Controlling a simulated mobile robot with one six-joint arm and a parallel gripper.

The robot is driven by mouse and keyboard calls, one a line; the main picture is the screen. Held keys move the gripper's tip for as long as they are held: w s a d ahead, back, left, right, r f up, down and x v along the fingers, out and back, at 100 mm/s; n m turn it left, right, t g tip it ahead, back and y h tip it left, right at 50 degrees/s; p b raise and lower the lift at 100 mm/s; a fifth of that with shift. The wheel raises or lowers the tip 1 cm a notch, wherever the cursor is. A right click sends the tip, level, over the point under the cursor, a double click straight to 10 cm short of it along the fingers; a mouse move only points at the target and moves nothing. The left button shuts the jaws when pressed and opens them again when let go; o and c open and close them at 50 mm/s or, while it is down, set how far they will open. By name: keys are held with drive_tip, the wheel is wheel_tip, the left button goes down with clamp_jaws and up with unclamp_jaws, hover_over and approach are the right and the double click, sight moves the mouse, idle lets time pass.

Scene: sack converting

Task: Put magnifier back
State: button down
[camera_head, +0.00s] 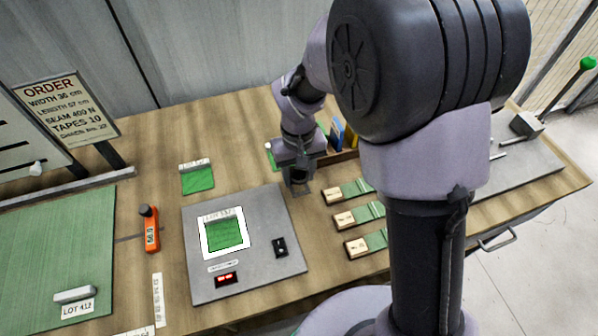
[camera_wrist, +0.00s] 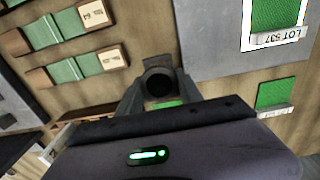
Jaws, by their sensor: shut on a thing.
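The magnifier, a small dark round piece (camera_wrist: 158,82), sits between the fingers of my gripper (camera_wrist: 158,92) in the wrist view. The fingers are shut on it from both sides. In the head view my gripper (camera_head: 300,187) points down over the wooden table, just right of the upper right corner of the grey panel. The magnifier is hard to make out there, dark against the fingers. I cannot tell whether it touches the table.
The grey panel (camera_head: 270,268) carries a lit window with a green swatch (camera_head: 226,234). Green straps with wooden blocks (camera_head: 358,216) lie to the right. A green swatch (camera_head: 198,179) and an orange tool (camera_head: 151,235) lie left. A wooden rack (camera_head: 340,155) stands behind my gripper.

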sight(299, 182)
wheel_tip(299, 182, down, 4)
drive_tip(key=shift+w+r+b, duration=0.1)
drive_tip(key=shift+r+b, duration=0.05)
drive_tip(key=shift+b, duration=0.85)
drive_tip(key=shift+r, duration=0.15)
drive_tip(key=c, duration=0.8)
unclamp_jaws()
drive_tip(key=shift+o, duration=0.2)
